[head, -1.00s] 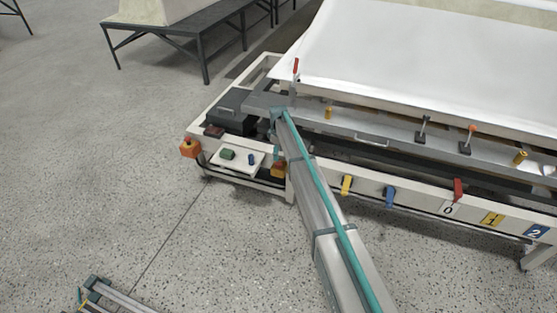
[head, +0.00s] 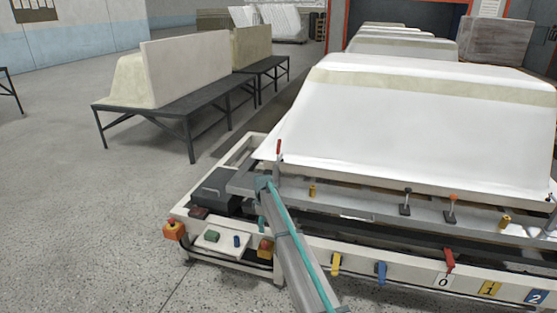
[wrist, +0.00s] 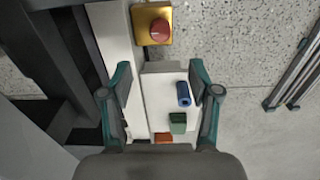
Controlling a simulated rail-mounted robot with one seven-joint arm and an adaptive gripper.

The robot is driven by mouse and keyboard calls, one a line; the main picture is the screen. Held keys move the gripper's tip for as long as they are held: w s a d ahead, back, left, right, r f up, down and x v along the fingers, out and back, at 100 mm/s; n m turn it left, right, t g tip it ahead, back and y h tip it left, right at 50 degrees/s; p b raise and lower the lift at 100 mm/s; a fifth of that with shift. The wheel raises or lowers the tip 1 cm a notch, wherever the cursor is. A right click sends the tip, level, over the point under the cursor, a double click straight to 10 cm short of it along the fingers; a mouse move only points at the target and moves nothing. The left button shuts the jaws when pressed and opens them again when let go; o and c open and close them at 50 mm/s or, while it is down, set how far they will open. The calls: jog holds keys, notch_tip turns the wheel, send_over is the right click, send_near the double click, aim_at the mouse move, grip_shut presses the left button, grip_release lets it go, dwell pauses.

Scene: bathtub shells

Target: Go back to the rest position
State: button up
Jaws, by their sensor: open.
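My gripper (wrist: 161,75) is open and empty in the wrist view, its two teal-edged fingers spread wide. Below it, a white panel (wrist: 158,90) carries a blue knob (wrist: 183,93) and a green block (wrist: 178,122). A red button on a yellow box (wrist: 153,25) lies beyond the fingertips. In the head view my arm reaches up to the left end of the white-framed machine (head: 400,262). The gripper itself cannot be made out there.
A large white sheet-covered shell (head: 430,125) lies over the machine. Levers (head: 450,208) and yellow and blue handles (head: 381,272) line its front. An orange box with a button (head: 173,229) juts out at its left corner. A dark table (head: 185,103) bears pale shells behind.

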jog(key=s+d+f+m+g, duration=0.1)
jog(key=s+d+f+m, duration=0.45)
jog(key=s, duration=1.15)
jog(key=s+d+f+m+g, duration=0.1)
jog(key=s+d+f+m, duration=0.2)
jog(key=s+d+f, duration=1)
jog(key=s+d+f+m+g, duration=0.2)
jog(key=s+d+f+m, duration=0.25)
jog(key=s, duration=1.65)
jog(key=s+d+m+g, duration=0.1)
jog(key=s+d, duration=0.1)
jog(key=s, duration=1)
jog(key=s+d+m+g, duration=0.1)
jog(key=s+d+g, duration=0.15)
jog(key=s, duration=1.05)
notch_tip(320, 180, up, 12)
jog(key=p, duration=1.2)
jog(key=shift+w+t, duration=0.35)
jog(key=shift+d+r, duration=0.15)
